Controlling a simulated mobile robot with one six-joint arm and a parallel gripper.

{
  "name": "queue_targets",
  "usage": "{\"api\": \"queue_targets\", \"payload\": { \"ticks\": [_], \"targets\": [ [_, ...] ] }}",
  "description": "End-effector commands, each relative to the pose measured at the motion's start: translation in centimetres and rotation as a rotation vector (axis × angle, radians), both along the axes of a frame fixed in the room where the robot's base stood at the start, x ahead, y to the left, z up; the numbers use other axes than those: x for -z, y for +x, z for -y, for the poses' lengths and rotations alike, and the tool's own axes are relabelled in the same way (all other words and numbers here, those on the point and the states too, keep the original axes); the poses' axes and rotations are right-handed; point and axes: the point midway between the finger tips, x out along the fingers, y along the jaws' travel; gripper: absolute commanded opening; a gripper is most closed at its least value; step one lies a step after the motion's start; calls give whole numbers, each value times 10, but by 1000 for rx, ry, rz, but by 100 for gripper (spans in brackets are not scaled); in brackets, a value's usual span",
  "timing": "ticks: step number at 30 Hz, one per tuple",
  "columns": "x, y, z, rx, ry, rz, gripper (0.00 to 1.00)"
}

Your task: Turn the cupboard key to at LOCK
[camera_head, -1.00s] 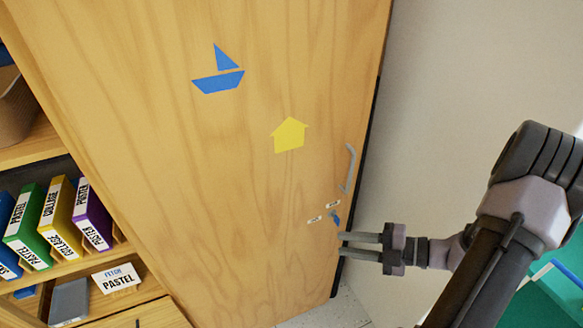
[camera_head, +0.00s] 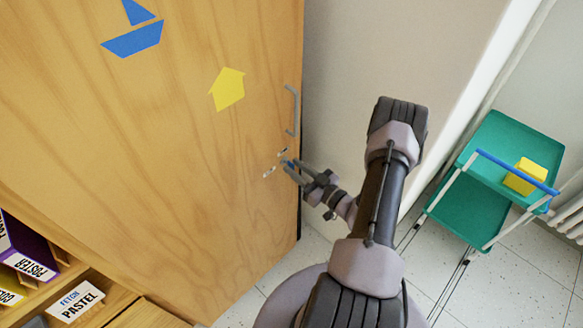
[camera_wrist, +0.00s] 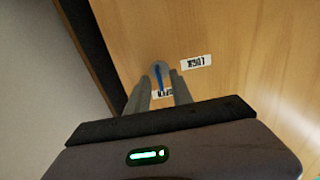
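The wooden cupboard door (camera_head: 160,190) fills the left of the head view. Its small blue key (camera_head: 289,163) sits low near the door's right edge, under the grey handle (camera_head: 292,110). Two small white labels (camera_head: 270,172) are beside the key; their text is too small to read. My gripper (camera_head: 293,169) is at the key, its fingers pointing at the door. In the wrist view the blue key (camera_wrist: 158,76) stands between the two fingers, which look apart, with a gap around it. One label (camera_wrist: 196,62) is clear of the fingers; the other (camera_wrist: 163,94) is partly hidden between them.
A green trolley (camera_head: 468,210) with a yellow block (camera_head: 525,176) stands at the right. A shelf with folders and a PASTEL card (camera_head: 76,300) is at the lower left. A pale wall (camera_head: 380,70) is close to the right of the door.

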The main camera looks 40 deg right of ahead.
Motion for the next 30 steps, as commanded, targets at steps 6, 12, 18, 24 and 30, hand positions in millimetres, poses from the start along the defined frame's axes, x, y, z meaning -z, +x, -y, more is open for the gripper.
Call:
{"api": "queue_targets", "payload": {
  "ticks": [6,12,18,24,30],
  "targets": [
    [0,17,-1,-1,-2,1,27],
    [-1,19,-1,0,-1,1,27],
    [-1,18,-1,-1,-1,1,0],
    [-1,18,-1,-1,-1,1,0],
    [-1,18,-2,-1,-22,2,0]
  ]
}}
